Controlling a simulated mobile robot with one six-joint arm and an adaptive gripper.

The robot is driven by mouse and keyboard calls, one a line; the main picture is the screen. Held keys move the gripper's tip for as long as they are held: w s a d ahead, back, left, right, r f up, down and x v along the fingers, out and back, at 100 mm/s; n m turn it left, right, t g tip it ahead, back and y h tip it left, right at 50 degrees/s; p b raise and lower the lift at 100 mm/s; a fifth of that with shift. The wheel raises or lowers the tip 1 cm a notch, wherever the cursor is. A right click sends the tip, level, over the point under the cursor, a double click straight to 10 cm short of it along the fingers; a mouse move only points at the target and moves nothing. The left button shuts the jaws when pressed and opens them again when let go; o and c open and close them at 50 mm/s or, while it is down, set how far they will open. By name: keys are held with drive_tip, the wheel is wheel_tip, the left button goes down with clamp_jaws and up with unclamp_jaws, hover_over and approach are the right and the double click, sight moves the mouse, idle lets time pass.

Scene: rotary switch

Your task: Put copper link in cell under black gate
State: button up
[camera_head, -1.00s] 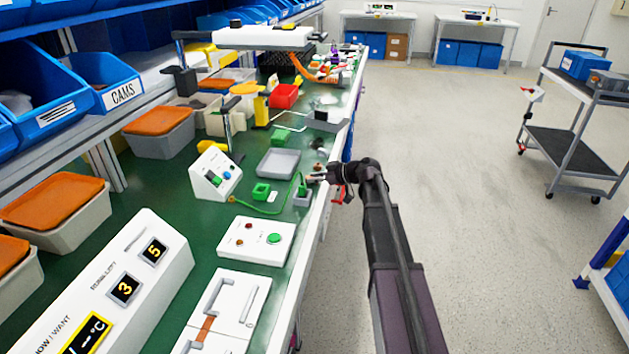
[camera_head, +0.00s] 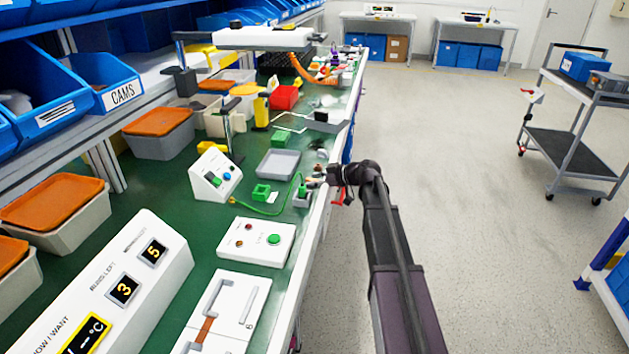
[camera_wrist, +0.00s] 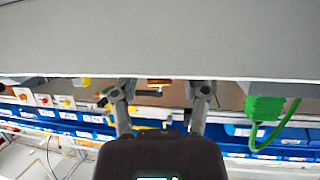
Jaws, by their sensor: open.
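My gripper (camera_head: 316,182) is at the front edge of the green bench, beside a grey block with a green top (camera_head: 302,191). In the wrist view my gripper (camera_wrist: 160,92) has its two fingers apart, close below a wide grey surface. A small copper-coloured piece (camera_wrist: 158,86) shows between the fingers, partly cut off by that surface; I cannot tell whether it is the copper link. The green top with its cable (camera_wrist: 265,108) is to the right of the fingers. I cannot clearly make out the black gate or its cell in either view.
A grey tray (camera_head: 278,163), a white button box (camera_head: 256,241) and a sloped switch box (camera_head: 215,174) stand on the bench near my gripper. A white panel with a copper-coloured strip (camera_head: 205,329) lies at the front.

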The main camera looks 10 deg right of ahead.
drive_tip(key=p+v, duration=0.5)
drive_tip(key=v, duration=0.8)
drive_tip(key=shift+d+r, duration=0.25)
drive_tip(key=shift+r, duration=0.1)
drive_tip(key=shift+s, duration=0.15)
